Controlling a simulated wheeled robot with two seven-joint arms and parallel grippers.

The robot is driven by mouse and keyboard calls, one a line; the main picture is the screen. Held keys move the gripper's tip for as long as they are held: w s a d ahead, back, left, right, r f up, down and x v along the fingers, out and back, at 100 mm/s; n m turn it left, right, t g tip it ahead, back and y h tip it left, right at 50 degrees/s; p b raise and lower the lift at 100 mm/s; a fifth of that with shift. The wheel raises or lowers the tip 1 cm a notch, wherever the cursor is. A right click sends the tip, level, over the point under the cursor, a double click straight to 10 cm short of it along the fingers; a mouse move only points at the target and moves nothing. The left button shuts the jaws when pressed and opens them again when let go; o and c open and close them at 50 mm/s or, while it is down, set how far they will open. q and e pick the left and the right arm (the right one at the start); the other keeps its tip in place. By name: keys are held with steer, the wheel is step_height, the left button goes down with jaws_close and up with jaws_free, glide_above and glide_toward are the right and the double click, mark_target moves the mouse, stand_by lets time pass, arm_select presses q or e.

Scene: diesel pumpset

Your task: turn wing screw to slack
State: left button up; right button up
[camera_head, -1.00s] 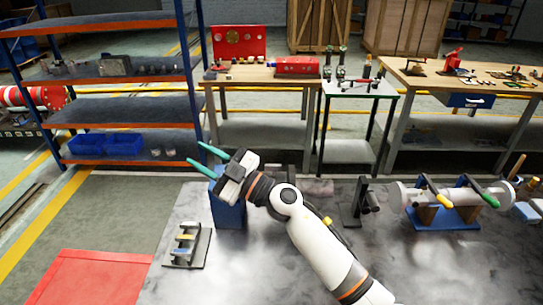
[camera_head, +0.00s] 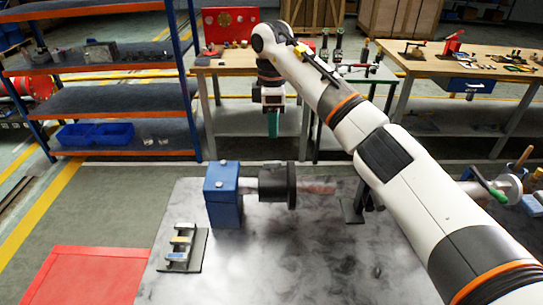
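My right arm reaches in from the lower right across the view. Its gripper (camera_head: 273,123) hangs pointing down, past the far edge of the grey table (camera_head: 300,262). Its green fingers overlap in this view, so their gap does not show; nothing is seen in them. A blue block unit (camera_head: 224,195) stands on the table, with a black round part (camera_head: 275,185) and a pale rod on its right side. The gripper is above and apart from this unit. I cannot make out a wing screw. My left gripper is not in view.
A small dark rack (camera_head: 183,249) with coloured pieces lies left on the table. A dark stand (camera_head: 352,205) and a green-handled cylinder (camera_head: 488,185) are partly behind my arm. A red panel (camera_head: 88,276) is at lower left. The table's front middle is clear.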

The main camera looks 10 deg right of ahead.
mark_target(272, 162)
step_height(272, 162, down, 10)
steer(key=p, duration=0.3)
steer(key=shift+f, duration=0.55)
steer(key=shift+c, duration=0.2)
jaws_close()
